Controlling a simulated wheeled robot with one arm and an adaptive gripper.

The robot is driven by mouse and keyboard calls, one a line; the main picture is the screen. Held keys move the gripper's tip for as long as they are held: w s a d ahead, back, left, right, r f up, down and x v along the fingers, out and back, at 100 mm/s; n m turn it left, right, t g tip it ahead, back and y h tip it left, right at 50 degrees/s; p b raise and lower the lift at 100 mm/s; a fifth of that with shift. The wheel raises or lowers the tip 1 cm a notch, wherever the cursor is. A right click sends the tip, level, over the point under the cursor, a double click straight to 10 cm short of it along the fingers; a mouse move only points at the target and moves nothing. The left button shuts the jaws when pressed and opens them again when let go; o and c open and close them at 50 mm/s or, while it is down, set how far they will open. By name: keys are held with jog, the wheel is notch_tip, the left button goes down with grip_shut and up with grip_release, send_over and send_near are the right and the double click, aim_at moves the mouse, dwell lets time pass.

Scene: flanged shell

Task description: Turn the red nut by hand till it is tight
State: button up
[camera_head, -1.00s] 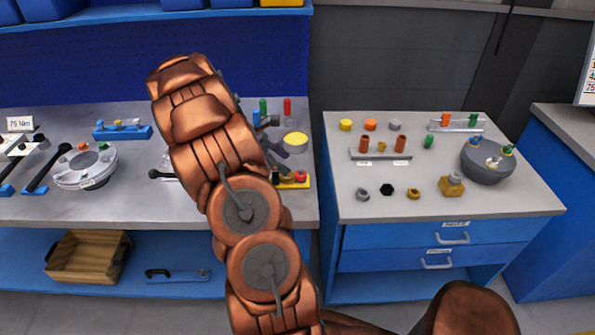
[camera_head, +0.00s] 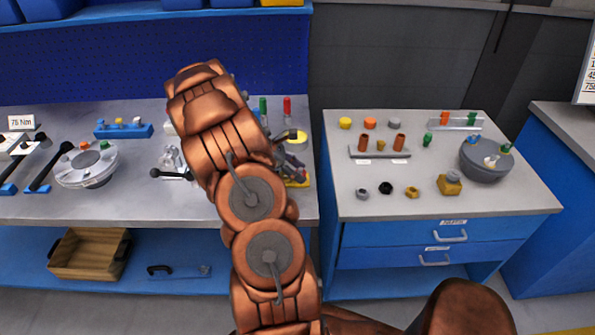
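A light-grey flanged shell (camera_head: 86,166) lies on the left bench with a red-orange nut or cap (camera_head: 67,147) and a green one (camera_head: 104,145) on its top. My gripper (camera_head: 293,168) is at the bench's right end, far right of that shell, low over a yellow block (camera_head: 299,183). My copper arm hides part of the gripper. The fingers are small and dark here, and I cannot tell whether they hold anything. No red piece shows clearly on the yellow block now.
A red peg (camera_head: 287,105) and a green peg (camera_head: 263,105) stand behind my gripper, near a yellow disc (camera_head: 296,137). The right bench (camera_head: 480,200) holds a dark-grey shell (camera_head: 486,164) and several loose nuts and caps. A gap separates the benches.

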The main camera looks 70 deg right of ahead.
jog(key=c, duration=0.8)
jog(key=shift+w+d+m, duration=0.1)
jog(key=shift+m, duration=0.3)
jog(key=shift+f+m+g+y+b, duration=0.15)
jog(key=shift+m+g+y+b, duration=0.25)
jog(key=shift+m+y+b, duration=0.45)
jog(key=m+y, duration=0.2)
jog(key=m+y+b, duration=0.1)
jog(key=m+y, duration=0.1)
jog(key=shift+d+m, duration=0.2)
jog(key=shift+m, duration=0.45)
jog(key=shift+r, duration=0.2)
jog(key=o, duration=1.1)
